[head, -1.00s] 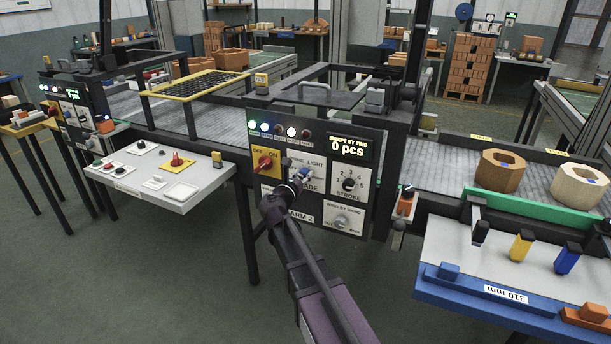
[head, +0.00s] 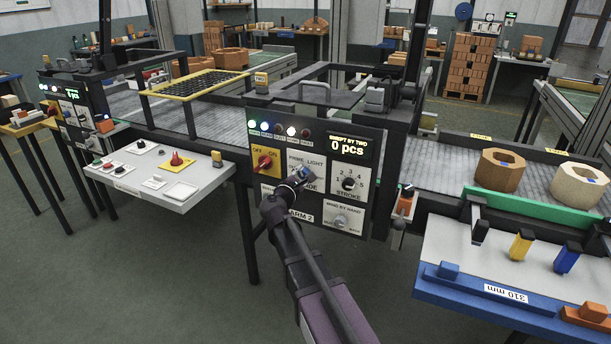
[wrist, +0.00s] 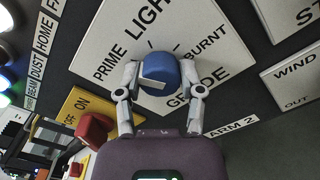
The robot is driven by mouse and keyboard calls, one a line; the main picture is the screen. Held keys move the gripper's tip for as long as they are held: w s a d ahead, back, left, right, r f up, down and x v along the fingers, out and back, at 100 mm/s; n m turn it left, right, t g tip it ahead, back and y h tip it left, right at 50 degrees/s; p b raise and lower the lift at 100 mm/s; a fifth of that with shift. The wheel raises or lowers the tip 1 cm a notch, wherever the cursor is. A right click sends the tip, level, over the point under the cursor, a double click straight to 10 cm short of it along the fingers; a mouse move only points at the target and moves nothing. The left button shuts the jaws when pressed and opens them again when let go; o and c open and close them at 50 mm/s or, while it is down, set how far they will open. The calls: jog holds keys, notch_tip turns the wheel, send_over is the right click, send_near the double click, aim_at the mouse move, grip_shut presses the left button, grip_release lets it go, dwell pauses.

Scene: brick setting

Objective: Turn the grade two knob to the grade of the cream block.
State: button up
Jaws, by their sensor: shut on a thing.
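The grade knob (wrist: 162,72) is blue, on a white plate marked PRIME, LIGHT, BURNT and GRADE (wrist: 112,46). My gripper (wrist: 160,80) is shut on this knob, one finger on each side. A pale bar shows on the knob's face; which label the knob points to I cannot tell. In the head view my gripper (head: 300,178) reaches the panel marked ARM 2 and covers part of the grade plate; a little of the blue knob (head: 306,172) shows. The cream block (head: 577,186), a pale ring-shaped block, sits on the conveyor at the right.
A red switch (head: 264,162) on a yellow OFF/ON plate is close left of my gripper. The STROKE knob (head: 349,184) and a winding knob (head: 341,221) are to its right. A brown block (head: 499,170) stands beside the cream one. A grey side shelf (head: 185,206) juts out at left.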

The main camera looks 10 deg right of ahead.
jog(key=shift+s+d+f+m, duration=0.1)
jog(key=shift+m, duration=1.55)
jog(key=shift+s+f+m, duration=0.1)
jog(key=shift+s+m, duration=0.05)
jog(key=shift+m, duration=1.55)
jog(key=shift+s+d+m, duration=0.1)
jog(key=shift+m, duration=1.55)
jog(key=o, duration=1)
jog(key=shift+c, duration=0.2)
jog(key=shift+o, duration=1)
jog(key=shift+w+a, duration=0.1)
jog(key=shift+w, duration=0.05)
